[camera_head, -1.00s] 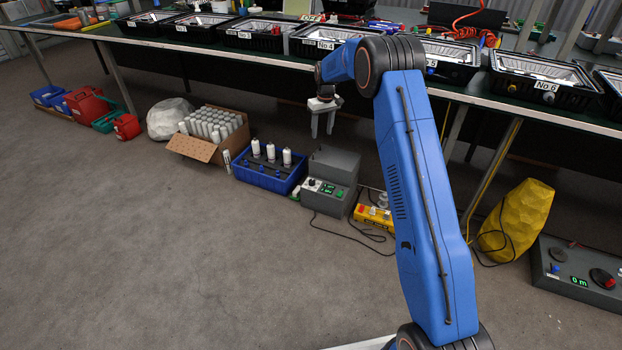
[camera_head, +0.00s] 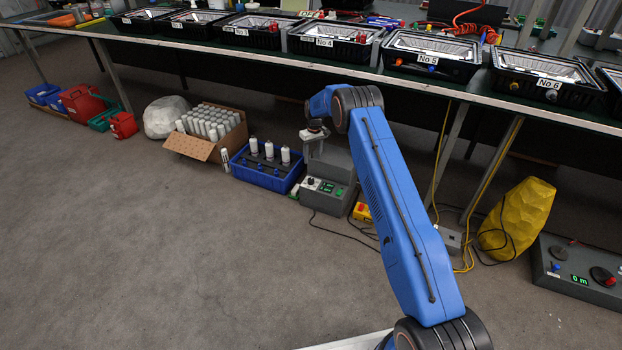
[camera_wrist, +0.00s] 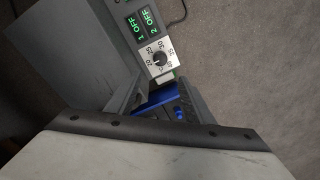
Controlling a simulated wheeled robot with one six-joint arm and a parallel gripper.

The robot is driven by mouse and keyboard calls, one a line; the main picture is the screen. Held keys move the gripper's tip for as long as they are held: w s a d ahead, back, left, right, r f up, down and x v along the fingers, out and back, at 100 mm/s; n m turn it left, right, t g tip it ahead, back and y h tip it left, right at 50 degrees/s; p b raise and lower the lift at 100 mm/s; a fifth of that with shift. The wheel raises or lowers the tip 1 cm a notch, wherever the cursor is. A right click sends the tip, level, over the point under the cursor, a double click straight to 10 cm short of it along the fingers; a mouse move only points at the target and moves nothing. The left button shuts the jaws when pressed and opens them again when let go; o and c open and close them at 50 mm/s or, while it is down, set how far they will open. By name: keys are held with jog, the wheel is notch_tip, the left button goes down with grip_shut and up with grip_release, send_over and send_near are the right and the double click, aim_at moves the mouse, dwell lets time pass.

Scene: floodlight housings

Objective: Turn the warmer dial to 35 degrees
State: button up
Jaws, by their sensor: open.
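The warmer is a grey box (camera_head: 338,165) on the floor under the bench. Its front panel carries a black dial (camera_head: 311,183) and a green-lit display (camera_head: 328,187). In the wrist view the dial (camera_wrist: 160,59) sits on a white plate with a printed number scale, beside two displays (camera_wrist: 145,25) reading 1 OFF and 2 OFF. The knob's pointer is too small to read. My gripper (camera_head: 312,152) is open and empty above and behind the dial, pointing down. In the wrist view its fingers (camera_wrist: 160,88) stand apart, with the dial beyond their tips.
A blue crate (camera_head: 262,180) with white bottles stands left of the warmer, and a carton (camera_head: 195,148) of white cans farther left. A yellow box (camera_head: 362,212) and cables lie to its right. The bench edge (camera_head: 420,90) runs overhead. The floor in front is clear.

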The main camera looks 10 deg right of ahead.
aim_at(311, 179)
jog(key=f, duration=1.4)
jog(key=shift+s+a, duration=0.15)
jog(key=shift+a, duration=0.2)
jog(key=shift+c, duration=0.3)
jog(key=c, duration=1)
